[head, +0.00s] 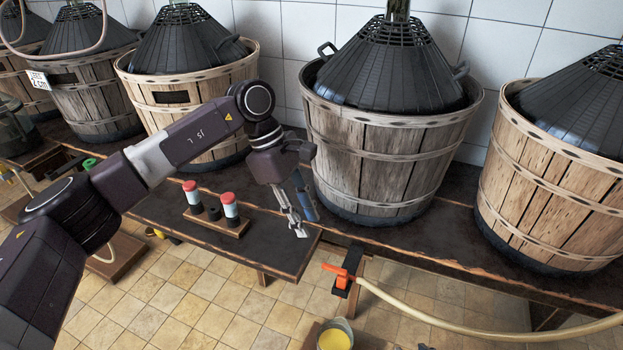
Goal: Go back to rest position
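My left arm comes in from the left, reaching across the bench. My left gripper (303,226) points down above the front of the dark bench (390,236), in front of the large grey-brown basket (375,160). Its silver fingers show side-on, so their gap is unclear. A small blue piece (306,203) shows right beside the fingers; I cannot tell whether it is held, behind them or part of the gripper. My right gripper is not in view.
Wooden baskets with black demijohn covers line the wall, including one at right (545,185). Red-capped vials (230,205) stand in a small wooden rack left of the gripper. An orange-red tap (340,275) with a pale hose sits at the bench edge, above a yellow-filled container (335,339).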

